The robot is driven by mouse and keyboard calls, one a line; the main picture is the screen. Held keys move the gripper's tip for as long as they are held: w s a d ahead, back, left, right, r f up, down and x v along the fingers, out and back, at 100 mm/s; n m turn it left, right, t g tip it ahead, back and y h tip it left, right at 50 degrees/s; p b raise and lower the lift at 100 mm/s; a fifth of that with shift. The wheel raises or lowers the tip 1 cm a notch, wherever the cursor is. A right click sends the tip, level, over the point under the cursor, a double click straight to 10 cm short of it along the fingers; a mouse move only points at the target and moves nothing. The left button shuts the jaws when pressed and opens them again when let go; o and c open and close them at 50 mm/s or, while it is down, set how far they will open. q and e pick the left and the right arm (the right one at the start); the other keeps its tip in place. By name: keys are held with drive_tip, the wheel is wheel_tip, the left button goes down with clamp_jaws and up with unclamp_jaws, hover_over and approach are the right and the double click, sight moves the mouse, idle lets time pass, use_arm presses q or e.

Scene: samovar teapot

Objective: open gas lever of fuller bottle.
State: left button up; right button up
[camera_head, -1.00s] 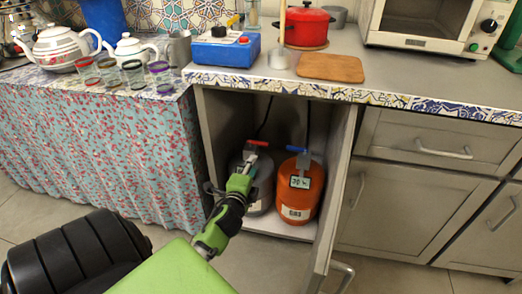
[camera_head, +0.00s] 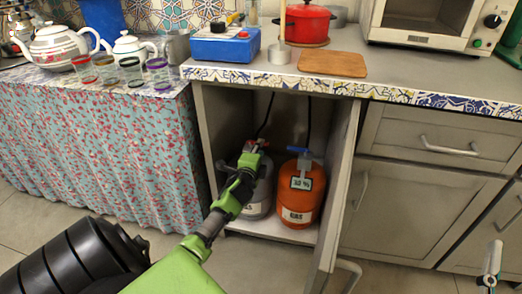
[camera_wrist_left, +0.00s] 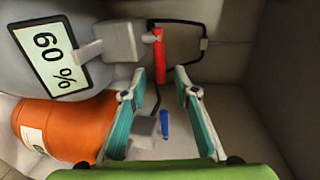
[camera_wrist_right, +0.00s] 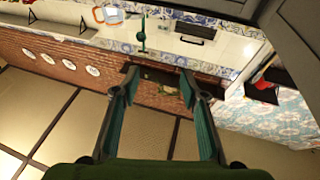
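A grey gas bottle (camera_head: 262,195) stands in the open cabinet. Its display (camera_wrist_left: 53,55) reads 60 % in the left wrist view. Its red lever (camera_wrist_left: 159,58) lies just ahead of and between my left fingertips, with no clear contact. An orange gas bottle (camera_head: 300,200) stands to its right, with a blue lever (camera_head: 298,149) and a display (camera_head: 301,184) whose lower number is hard to read. My left gripper (camera_head: 256,149) is open at the grey bottle's top and partly hides it. My right gripper (camera_wrist_right: 157,72) is open and empty, away from the bottles.
The cabinet door (camera_head: 340,190) stands open right of the bottles. A patterned cloth (camera_head: 110,150) hangs to the left. The counter above carries a blue stove (camera_head: 222,47), a red pot (camera_head: 306,24) and a wooden board (camera_head: 332,64).

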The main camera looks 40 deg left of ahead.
use_arm(q)
drive_tip(key=shift+b+x, duration=0.3)
drive_tip(key=shift+x, duration=0.85)
use_arm(e)
drive_tip(key=shift+s+r+t+y, duration=0.1)
drive_tip(key=shift+s+r+t, duration=0.3)
drive_tip(key=shift+r, duration=0.3)
drive_tip(key=shift+s+r+t+y, duration=0.1)
drive_tip(key=shift+s+r+t, duration=0.2)
drive_tip(key=shift+r+t, duration=0.25)
drive_tip(key=shift+s+r+t+y, duration=0.1)
drive_tip(key=shift+s+r+t, duration=0.25)
drive_tip(key=shift+r, duration=0.45)
use_arm(q)
clamp_jaws()
